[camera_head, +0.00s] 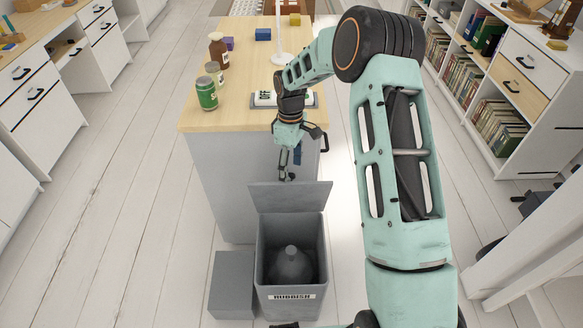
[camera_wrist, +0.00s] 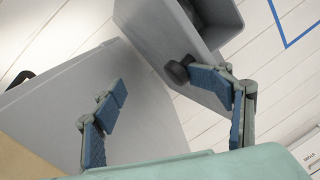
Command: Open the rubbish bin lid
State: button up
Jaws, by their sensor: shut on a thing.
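The grey rubbish bin (camera_head: 291,291) stands on the floor in front of the desk, with a label reading RUBBISH on its front. Its lid (camera_head: 290,197) is raised and stands up steeply at the bin's far side, so the mouth is open. A dark grey bag-like thing (camera_head: 290,264) shows inside. My gripper (camera_head: 287,178) is just above and behind the lid's upper edge, shut on the lid, though the contact is not clear. In the wrist view my blue-padded fingers (camera_wrist: 163,90) stand apart, the right one beside a dark knob-like part (camera_wrist: 178,72).
The desk (camera_head: 222,170) stands close behind the bin, bearing a green can (camera_head: 206,93), a brown bottle (camera_head: 219,50) and a dark tray. A grey box (camera_head: 232,285) sits against the bin's left. Shelves of books (camera_head: 497,128) line the right. The floor at left is clear.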

jog(key=shift+a+f, duration=0.15)
jog(key=shift+f, duration=0.1)
jog(key=shift+c, duration=0.8)
jog(key=shift+w+r, duration=0.15)
jog(key=shift+r, duration=0.2)
jog(key=shift+c, duration=0.3)
notch_tip(320, 180, up, 12)
jog(key=w, duration=0.1)
jog(key=shift+w, duration=0.1)
